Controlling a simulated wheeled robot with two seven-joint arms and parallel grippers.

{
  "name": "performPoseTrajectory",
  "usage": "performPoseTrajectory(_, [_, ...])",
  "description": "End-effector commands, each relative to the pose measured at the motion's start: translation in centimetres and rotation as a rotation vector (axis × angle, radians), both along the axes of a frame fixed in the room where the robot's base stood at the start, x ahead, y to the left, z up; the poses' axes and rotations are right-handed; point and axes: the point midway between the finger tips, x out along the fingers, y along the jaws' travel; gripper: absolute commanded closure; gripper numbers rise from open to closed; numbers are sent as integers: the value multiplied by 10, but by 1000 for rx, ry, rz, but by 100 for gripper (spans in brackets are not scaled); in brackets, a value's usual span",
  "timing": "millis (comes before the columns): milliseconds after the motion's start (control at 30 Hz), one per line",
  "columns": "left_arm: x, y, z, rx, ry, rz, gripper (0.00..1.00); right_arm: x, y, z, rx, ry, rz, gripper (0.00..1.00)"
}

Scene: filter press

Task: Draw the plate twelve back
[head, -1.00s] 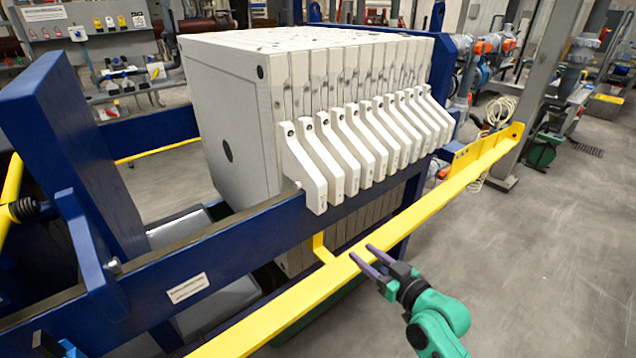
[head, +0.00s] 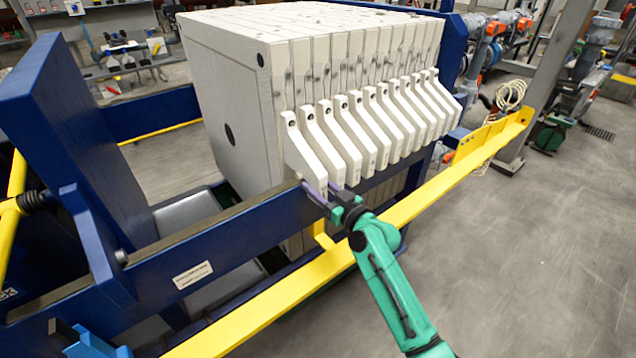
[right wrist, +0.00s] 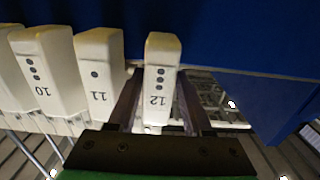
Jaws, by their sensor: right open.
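Plate twelve is the nearest of a row of pale filter plates. Its white handle (head: 303,160) hangs over the blue side rail in the head view. In the right wrist view the handle marked 12 (right wrist: 160,75) stands between the two fingers of my right gripper (right wrist: 160,110). The gripper is open, one finger on each side of the handle, and the left finger lies in the gap beside the handle marked 11 (right wrist: 98,75). In the head view my right gripper (head: 325,191) is at the handle's lower end. I do not make out my left gripper.
A yellow bar (head: 410,207) runs along the press below my right forearm. The blue side rail (head: 230,232) continues to the left. The space between the plate pack and the blue end plate (head: 75,130) is open. Handle 10 (right wrist: 45,70) stands beyond handle 11.

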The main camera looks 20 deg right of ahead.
Motion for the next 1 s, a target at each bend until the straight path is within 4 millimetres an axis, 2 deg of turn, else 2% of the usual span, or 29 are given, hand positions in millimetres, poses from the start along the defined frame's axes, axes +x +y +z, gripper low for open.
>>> performPoseTrajectory(167, [-4,0,-1,1,7,-1,50,0,0,-1,1,0,0,50])
performPoseTrajectory(267, [-5,0,-1,1,8,-1,50,0,0,0,1,0,-1,84])
performPoseTrajectory(300, [-5,0,-1,1,8,-1,50,0,0,0,1,0,-1,100])
performPoseTrajectory(1000, [-7,3,-1,5,12,-1,50,0,-1,0,0,-1,-2,100])
